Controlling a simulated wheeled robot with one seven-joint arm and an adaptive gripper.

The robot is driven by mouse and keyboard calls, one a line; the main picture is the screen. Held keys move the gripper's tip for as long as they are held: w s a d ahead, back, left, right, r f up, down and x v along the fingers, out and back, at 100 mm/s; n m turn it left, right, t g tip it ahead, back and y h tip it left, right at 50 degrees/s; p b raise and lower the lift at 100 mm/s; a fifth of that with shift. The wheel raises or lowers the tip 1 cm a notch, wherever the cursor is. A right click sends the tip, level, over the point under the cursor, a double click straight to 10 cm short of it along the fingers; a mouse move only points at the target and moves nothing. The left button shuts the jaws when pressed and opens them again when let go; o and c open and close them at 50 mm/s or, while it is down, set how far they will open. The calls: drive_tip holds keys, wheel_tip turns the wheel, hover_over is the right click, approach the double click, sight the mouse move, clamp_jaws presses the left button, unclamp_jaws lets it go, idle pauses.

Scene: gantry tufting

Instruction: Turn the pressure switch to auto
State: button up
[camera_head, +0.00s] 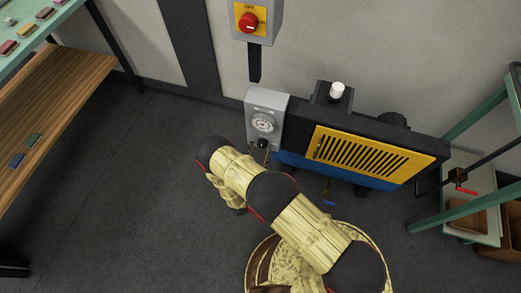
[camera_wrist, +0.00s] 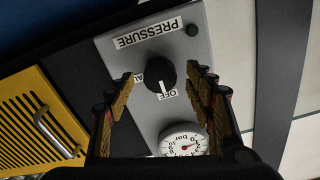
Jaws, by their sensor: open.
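The pressure switch is a round black knob (camera_wrist: 160,76) on a grey box (camera_wrist: 115,62) labelled PRESSURE. Its white line points toward the OFF label (camera_wrist: 167,92). The AUTO label is partly covered, with only its first letters showing left of the knob. In the wrist view my gripper (camera_wrist: 160,74) is open, one finger on each side of the knob, with gaps visible between. Whether the fingertips are level with the knob in depth cannot be told. In the head view the box (camera_head: 270,98) shows a gauge, and my gripper (camera_head: 258,152) is at its lower part, mostly hidden by my arm.
A pressure gauge (camera_wrist: 184,143) sits on the same box, near my right finger. The blue and black machine has a yellow grille (camera_head: 365,158). A red stop knob (camera_head: 248,22) is on the wall box above. A workbench (camera_head: 60,85) stands left, a green-framed rack (camera_head: 470,205) right.

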drive_tip(key=shift+w+d, duration=0.25)
drive_tip(key=shift+w, duration=0.45)
drive_tip(key=c, duration=0.3)
drive_tip(key=c, duration=0.7)
drive_tip(key=shift+c, duration=0.8)
